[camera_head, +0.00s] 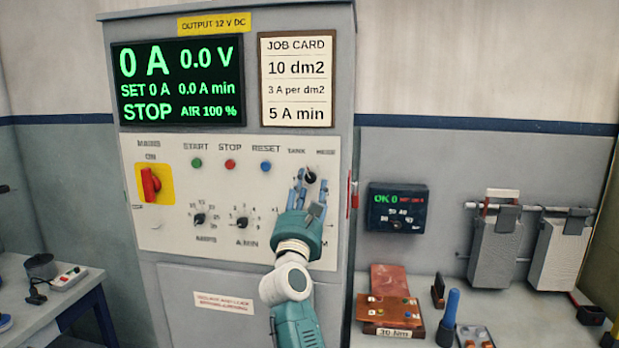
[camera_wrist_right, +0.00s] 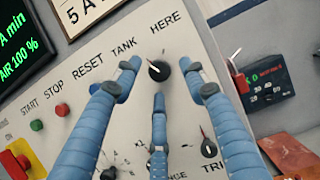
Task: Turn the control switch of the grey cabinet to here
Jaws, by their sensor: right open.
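The grey cabinet (camera_head: 229,20) stands in front of me with a pale control panel. Its control switch (camera_head: 311,174) is a small black knob at the panel's upper right. In the right wrist view the knob (camera_wrist_right: 158,70) shows a pale pointer slanting up-left, towards the printed word TANK; HERE is printed up-right of it. My right gripper (camera_head: 309,187) is open, its blue fingers spread around the knob in that view. I cannot tell whether any finger touches it. My left gripper is not in view.
A red mains switch (camera_head: 150,184), coloured buttons and two dials sit left on the panel. A display (camera_head: 180,84) and job card (camera_head: 297,80) are above. A small black meter (camera_head: 398,208) hangs right of the cabinet, above a bench (camera_head: 520,310) with tools.

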